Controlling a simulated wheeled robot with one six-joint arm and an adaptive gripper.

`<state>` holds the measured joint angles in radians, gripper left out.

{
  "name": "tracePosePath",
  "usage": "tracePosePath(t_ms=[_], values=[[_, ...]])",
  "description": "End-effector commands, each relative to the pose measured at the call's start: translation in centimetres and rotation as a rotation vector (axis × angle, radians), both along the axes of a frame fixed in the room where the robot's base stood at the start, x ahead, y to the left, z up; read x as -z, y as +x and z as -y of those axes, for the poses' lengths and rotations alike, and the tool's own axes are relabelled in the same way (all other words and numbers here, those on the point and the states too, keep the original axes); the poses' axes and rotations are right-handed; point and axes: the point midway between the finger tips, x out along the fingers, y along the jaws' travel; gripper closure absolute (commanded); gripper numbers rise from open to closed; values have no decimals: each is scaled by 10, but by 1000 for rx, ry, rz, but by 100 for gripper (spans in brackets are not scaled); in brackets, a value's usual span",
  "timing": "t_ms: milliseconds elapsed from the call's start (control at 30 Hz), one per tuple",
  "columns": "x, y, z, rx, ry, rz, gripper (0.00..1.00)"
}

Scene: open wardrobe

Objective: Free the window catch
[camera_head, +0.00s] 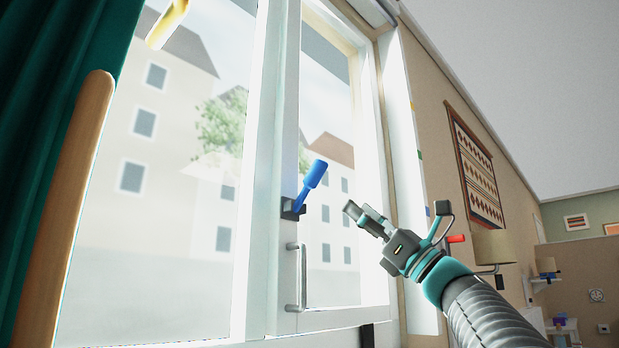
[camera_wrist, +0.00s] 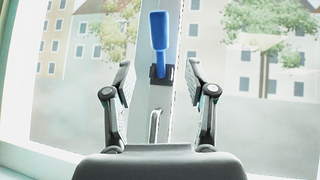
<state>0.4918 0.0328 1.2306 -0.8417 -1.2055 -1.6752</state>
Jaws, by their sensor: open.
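The window catch is a blue handle (camera_head: 312,186) on a small black mount (camera_head: 292,208), fixed to the white window frame. In the head view the handle points up and leans to the right. It also shows in the wrist view (camera_wrist: 158,32), nearly upright, with its black base (camera_wrist: 160,76) below. My gripper (camera_head: 358,213) is open and empty, to the right of and slightly below the handle in the head view. In the wrist view the two fingers (camera_wrist: 160,82) stand apart on either side of the catch's base, with the handle beyond them. I see no contact.
A metal pull bar (camera_head: 296,277) is on the frame below the catch. A wooden pole (camera_head: 65,210) and green curtain (camera_head: 60,90) stand at left. The space before the pane looks clear.

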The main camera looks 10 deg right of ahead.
Motion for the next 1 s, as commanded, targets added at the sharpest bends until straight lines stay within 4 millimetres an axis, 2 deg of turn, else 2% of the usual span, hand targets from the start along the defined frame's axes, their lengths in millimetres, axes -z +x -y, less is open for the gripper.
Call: tracePosePath(t_ms=[167, 700, 1000], values=[[-16, 8, -11, -3, -5, 4, 44], [-83, 52, -62, -2, -1, 2, 44], [-96, 62, -74, -1, -2, 1, 44]])
